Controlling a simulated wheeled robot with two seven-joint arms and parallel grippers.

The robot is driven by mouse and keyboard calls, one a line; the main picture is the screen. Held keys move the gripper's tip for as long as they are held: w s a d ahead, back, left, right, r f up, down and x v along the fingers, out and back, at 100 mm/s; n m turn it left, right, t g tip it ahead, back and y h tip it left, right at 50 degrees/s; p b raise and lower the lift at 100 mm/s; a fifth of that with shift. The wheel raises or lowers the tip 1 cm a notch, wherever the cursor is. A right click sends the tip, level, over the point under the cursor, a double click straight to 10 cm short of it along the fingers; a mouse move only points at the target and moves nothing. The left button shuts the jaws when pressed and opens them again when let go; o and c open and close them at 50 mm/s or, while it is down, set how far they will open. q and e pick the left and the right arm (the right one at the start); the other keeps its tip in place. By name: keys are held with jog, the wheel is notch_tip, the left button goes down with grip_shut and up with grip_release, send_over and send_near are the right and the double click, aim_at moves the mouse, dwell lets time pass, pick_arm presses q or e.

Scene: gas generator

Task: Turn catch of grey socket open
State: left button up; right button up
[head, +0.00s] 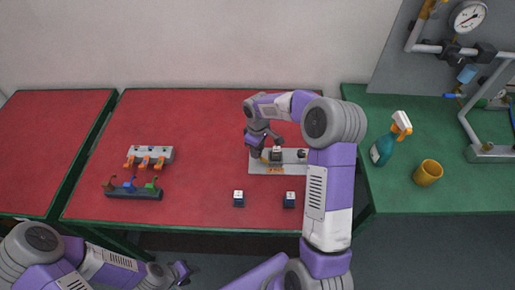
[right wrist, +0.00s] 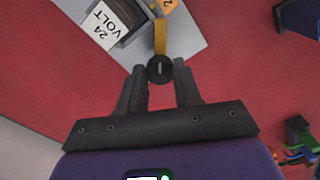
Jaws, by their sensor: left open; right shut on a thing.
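The grey plate (head: 292,168) lies on the red table and carries the grey socket (head: 277,155). In the right wrist view the socket has a white "24 VOLT" label (right wrist: 103,24). A catch with a yellow bar (right wrist: 160,37) and a round black end (right wrist: 160,69) sticks out beside it. My right gripper (head: 262,150) is at the plate's left end; in its wrist view the fingers (right wrist: 159,84) are shut on the catch's black end, between their tips. My left gripper (head: 181,273) is open and empty, low in front of the table.
Two dark blocks (head: 239,199) (head: 290,200) stand near the table's front edge. A grey rack with orange parts (head: 150,155) and a dark rack with coloured parts (head: 133,190) are at left. A spray bottle (head: 385,148) and yellow cup (head: 428,173) stand on the green table.

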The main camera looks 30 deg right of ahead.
jog(key=m, duration=0.5)
jog(key=shift+m, duration=0.3)
jog(key=shift+m+p, duration=0.3)
jog(key=shift+m, duration=2)
jog(key=o, duration=1)
jog(key=shift+o, duration=0.2)
notch_tip(320, 180, up, 8)
jog(key=shift+f+p, duration=0.2)
jog(key=shift+p, duration=0.6)
